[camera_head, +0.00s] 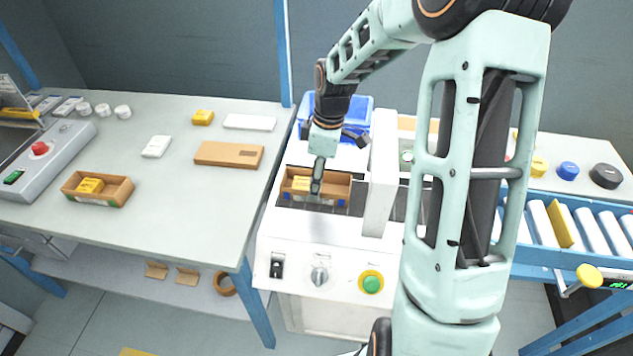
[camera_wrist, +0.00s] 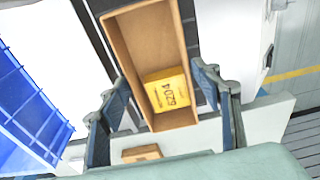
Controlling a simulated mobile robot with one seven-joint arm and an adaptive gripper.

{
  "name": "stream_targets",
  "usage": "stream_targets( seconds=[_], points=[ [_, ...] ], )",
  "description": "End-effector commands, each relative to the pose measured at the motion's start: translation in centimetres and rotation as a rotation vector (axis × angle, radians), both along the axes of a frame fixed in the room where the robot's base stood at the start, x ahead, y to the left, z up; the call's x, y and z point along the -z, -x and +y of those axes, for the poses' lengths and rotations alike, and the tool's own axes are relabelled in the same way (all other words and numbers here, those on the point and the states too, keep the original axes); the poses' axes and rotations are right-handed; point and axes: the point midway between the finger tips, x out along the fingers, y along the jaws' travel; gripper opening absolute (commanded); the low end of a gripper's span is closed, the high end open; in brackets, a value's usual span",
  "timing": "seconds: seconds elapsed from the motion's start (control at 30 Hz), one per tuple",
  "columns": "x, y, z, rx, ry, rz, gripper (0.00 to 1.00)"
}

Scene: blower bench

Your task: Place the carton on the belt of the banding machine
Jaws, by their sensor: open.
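The open brown carton (camera_head: 338,187) is on the dark belt (camera_head: 283,201) of the white banding machine (camera_head: 322,250), left of its upright arch (camera_head: 383,180). A yellow box (camera_head: 301,184) lies inside it. In the wrist view the carton (camera_wrist: 131,45) runs lengthwise away from me, with the yellow box (camera_wrist: 167,90) marked 6204 at its near end. My gripper (camera_head: 316,180) is low over the carton. In the wrist view my gripper (camera_wrist: 160,76) is open, with one finger on each side of the carton.
A blue bin (camera_head: 361,108) stands behind the belt. The left bench (camera_head: 150,215) holds another carton (camera_head: 113,192) with a yellow box, a flat brown carton (camera_head: 228,154) and a control box (camera_head: 45,155). A roller conveyor (camera_head: 585,232) is at the right.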

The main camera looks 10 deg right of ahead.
Motion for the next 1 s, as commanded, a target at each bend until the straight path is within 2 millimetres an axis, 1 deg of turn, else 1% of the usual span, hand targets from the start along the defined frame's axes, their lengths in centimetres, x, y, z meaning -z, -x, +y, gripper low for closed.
stream_targets(
  seconds=[0.03,0.2,0.3,0.43,0.5,0.63,1.0],
  points=[
    [-1.3,-0.1,-0.1,0.001,0.001,-0.006,0.59],
    [-5.1,0.1,-0.6,0.002,0.001,-0.006,0.59],
    [-7.1,0.2,-0.8,0.001,0.002,-0.005,0.59],
    [-8.9,0.3,-1.0,0.001,0.000,-0.003,0.59],
    [-9.5,0.4,-1.1,0.000,0.000,-0.002,0.59],
    [-10.1,0.4,-1.1,-0.001,0.000,-0.001,0.59],
    [-10.1,0.4,-1.1,-0.001,0.000,0.000,0.59]
  ],
)
